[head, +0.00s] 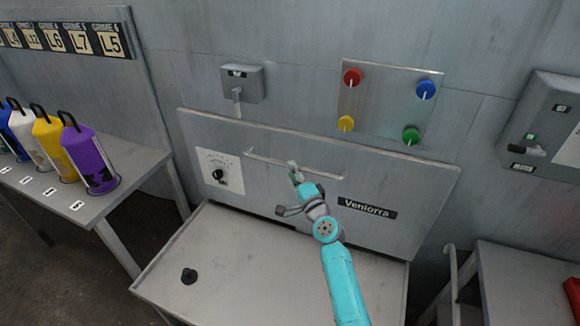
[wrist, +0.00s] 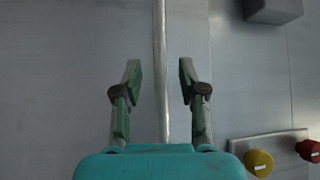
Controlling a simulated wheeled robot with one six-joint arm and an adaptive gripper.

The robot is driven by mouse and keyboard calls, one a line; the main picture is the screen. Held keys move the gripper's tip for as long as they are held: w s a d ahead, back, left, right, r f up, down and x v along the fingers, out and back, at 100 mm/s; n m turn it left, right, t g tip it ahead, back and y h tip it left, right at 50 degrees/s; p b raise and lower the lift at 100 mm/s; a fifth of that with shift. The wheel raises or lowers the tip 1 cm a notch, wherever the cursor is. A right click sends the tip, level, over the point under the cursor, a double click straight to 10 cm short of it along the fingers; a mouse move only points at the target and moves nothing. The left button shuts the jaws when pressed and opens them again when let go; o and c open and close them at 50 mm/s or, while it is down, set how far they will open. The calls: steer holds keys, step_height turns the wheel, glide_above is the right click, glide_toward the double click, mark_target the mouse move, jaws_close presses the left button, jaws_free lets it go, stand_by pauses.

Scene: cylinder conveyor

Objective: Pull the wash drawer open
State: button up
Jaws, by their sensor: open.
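The wash drawer's front (head: 270,185) is a wide grey panel in the head view, with a dial on its left and a "Veniorra" label. A thin light bar handle (head: 325,173) runs across its upper part. My gripper (head: 294,170) is at the middle of this handle, at the end of my turquoise arm. In the wrist view my gripper (wrist: 160,80) is open, and the handle bar (wrist: 160,35) runs between its two fingers with a gap on each side. Whether the fingers reach past the bar in depth, I cannot tell.
A panel with red, blue, yellow and green knobs (head: 388,104) is above the drawer front. A grey switch box (head: 243,83) is above left. A pale shelf (head: 235,270) with a black knob lies below. Several coloured canisters (head: 90,160) stand on the left table.

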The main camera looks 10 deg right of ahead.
steer(key=shift+x, duration=1.55)
jaws_close()
